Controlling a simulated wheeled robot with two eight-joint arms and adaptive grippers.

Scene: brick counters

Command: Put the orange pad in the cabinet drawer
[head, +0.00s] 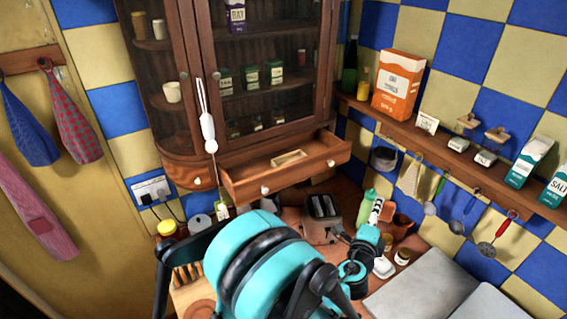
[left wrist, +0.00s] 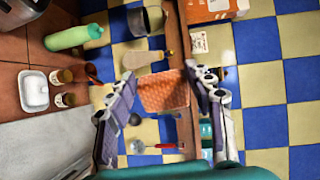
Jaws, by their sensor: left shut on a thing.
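The orange pad (left wrist: 163,92), a textured square, sits between the two fingers of my left gripper (left wrist: 160,101) in the left wrist view. The gripper is shut on it. In the head view this gripper (head: 377,212) is raised over the counter, to the right of the toaster and lower right of the drawer; I cannot clearly make out the pad there. The cabinet drawer (head: 308,172) is pulled open below the glass-door cabinet. A small light wooden item (head: 288,158) lies inside it. My right gripper is not in view.
The toaster (head: 322,218) stands on the counter below the drawer. A green bottle (left wrist: 73,37) and jars stand nearby. A wall shelf (head: 450,152) with cartons and hanging utensils runs along the right.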

